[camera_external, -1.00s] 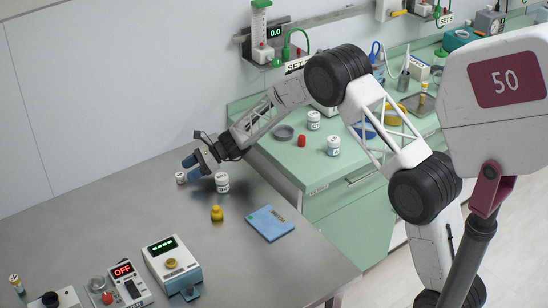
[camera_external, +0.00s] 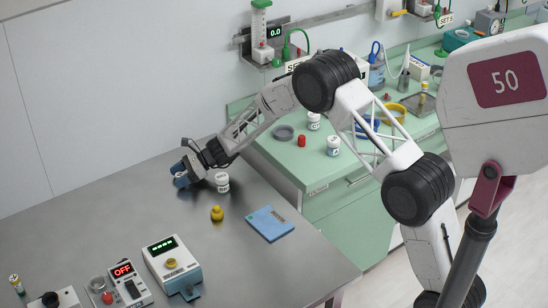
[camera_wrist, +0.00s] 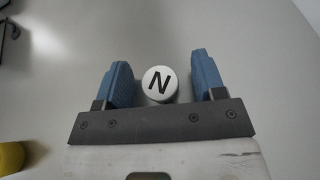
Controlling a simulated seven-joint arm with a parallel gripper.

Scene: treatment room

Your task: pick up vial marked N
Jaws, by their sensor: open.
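The vial marked N (camera_wrist: 160,84) has a round white top with a black N. In the wrist view it stands between the two blue fingers of my gripper (camera_wrist: 163,82), with a gap on each side. My gripper is open. In the external view my gripper (camera_external: 181,176) is low over the back of the grey metal table, around the small white vial (camera_external: 181,175), which its fingers partly hide.
A white labelled jar (camera_external: 222,182) stands close to the right of my gripper. A yellow weight-like object (camera_external: 217,213) and a blue booklet (camera_external: 270,223) lie nearer the front. A scale (camera_external: 172,265) stands at the front.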

